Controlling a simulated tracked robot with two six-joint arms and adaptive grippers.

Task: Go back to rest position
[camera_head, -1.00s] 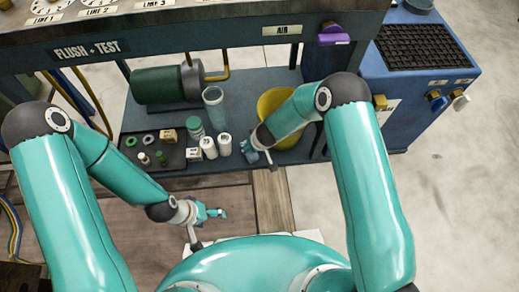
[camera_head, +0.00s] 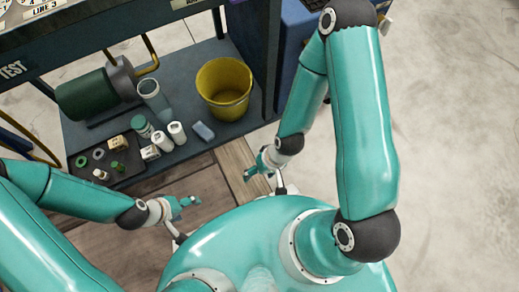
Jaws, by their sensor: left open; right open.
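My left gripper (camera_head: 187,203) is open and empty over the wooden boards, in front of the low shelf (camera_head: 218,135). My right gripper (camera_head: 253,168) is open and empty above the light plank at the shelf's front edge. Both grippers are clear of the things on the shelf. My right arm stands bent on the right side of the view, and my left arm comes in from the left edge.
The shelf holds a yellow bucket (camera_head: 224,88), a grey-blue block (camera_head: 203,131), white canisters (camera_head: 177,134), a clear cylinder (camera_head: 154,97), a green motor (camera_head: 95,95) and a dark tray (camera_head: 98,178) of small parts. Open concrete floor (camera_head: 450,130) lies right.

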